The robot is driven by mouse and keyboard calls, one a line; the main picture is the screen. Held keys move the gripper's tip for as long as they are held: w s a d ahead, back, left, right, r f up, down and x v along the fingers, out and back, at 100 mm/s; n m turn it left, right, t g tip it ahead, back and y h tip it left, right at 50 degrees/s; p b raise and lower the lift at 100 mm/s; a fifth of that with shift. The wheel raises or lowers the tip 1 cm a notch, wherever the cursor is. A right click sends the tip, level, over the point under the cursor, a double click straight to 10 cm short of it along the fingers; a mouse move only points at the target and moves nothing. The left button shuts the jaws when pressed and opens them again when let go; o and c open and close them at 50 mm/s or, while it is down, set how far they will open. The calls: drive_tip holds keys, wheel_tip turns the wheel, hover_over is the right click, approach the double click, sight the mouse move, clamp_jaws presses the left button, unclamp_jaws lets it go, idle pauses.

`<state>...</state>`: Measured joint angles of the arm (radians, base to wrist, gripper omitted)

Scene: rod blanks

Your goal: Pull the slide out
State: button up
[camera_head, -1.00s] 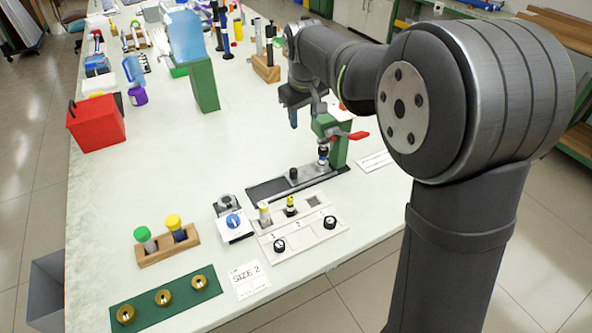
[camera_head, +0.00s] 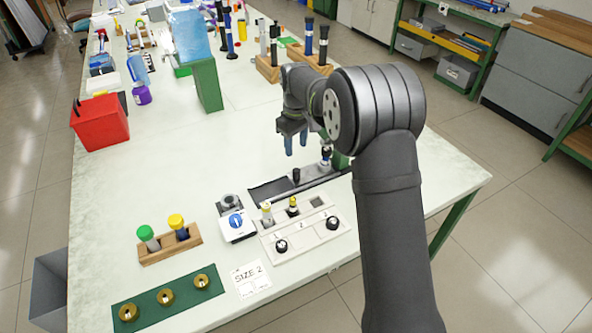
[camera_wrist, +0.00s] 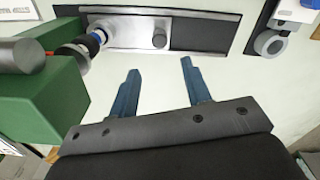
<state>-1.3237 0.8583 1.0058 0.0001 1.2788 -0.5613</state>
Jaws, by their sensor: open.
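The slide is a light metal plate (camera_wrist: 125,32) with a dark round knob (camera_wrist: 160,39), lying in a dark track (camera_wrist: 205,32). In the head view the knob (camera_head: 296,175) stands upright near the middle of the track. The slide's left end in the wrist view is by the green press (camera_wrist: 45,95). My gripper (camera_wrist: 160,67) is open and empty, its two blue fingers apart. The knob appears beyond the fingertips, in line with the gap between them, and is not touched. In the head view my gripper (camera_head: 296,143) hangs behind the knob, above the table.
A white-and-grey device with a blue dial (camera_head: 236,221) stands by the track's left end. A pale numbered tray (camera_head: 305,235) lies in front. My arm hides most of the press in the head view.

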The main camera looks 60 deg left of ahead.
sight(296, 170)
wheel_tip(296, 170, down, 11)
idle(0.3)
clamp_jaws()
